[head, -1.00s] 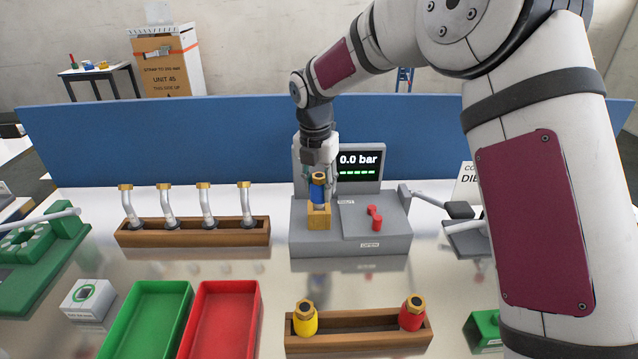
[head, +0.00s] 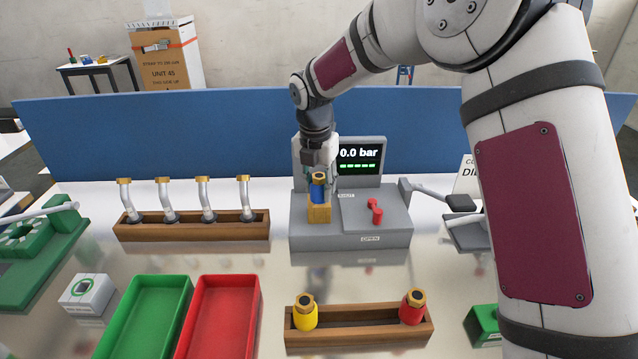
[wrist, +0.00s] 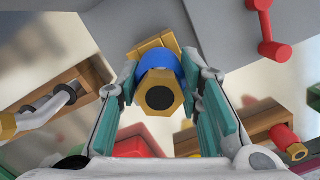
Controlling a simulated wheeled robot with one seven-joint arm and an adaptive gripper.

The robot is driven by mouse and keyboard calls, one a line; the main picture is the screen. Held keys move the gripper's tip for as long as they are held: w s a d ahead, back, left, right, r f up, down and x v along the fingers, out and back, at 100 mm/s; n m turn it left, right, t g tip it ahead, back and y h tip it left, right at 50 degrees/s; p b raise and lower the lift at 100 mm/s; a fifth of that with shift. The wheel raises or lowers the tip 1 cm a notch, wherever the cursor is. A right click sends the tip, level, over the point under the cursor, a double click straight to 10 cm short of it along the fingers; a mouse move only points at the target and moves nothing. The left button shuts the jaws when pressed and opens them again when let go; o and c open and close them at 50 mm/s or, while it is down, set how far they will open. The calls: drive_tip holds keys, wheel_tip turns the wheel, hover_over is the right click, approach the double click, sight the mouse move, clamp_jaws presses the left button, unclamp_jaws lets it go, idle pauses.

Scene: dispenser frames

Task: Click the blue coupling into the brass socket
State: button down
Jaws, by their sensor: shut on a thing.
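The blue coupling (head: 319,190) has a brass hex top and stands upright at the brass socket (head: 319,213) on the grey test block. My gripper (head: 319,172) reaches down from above and is shut on the coupling. In the wrist view the coupling (wrist: 168,64) sits between the two green-lined fingers, its hex end facing the camera. The socket's edge (wrist: 152,44) shows just behind it. In the head view the coupling's lower end meets the socket's top, but I cannot tell how deep it sits.
The block's display (head: 359,160) reads 0.0 bar. A red lever (head: 375,211) is right of the socket, near an OPEN label. A wooden rack (head: 190,230) of bent pipes stands left; another rack (head: 359,325) with yellow and red couplings stands in front. Green and red trays lie front left.

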drive_tip(key=shift+f, duration=0.25)
drive_tip(key=c, duration=1)
unclamp_jaws()
drive_tip(key=shift+c, duration=0.2)
drive_tip(key=r, duration=0.4)
drive_tip(key=s+r, duration=0.1)
drive_tip(key=r, duration=0.7)
drive_tip(key=shift+s+a, duration=0.15)
drive_tip(key=shift+a, duration=0.15)
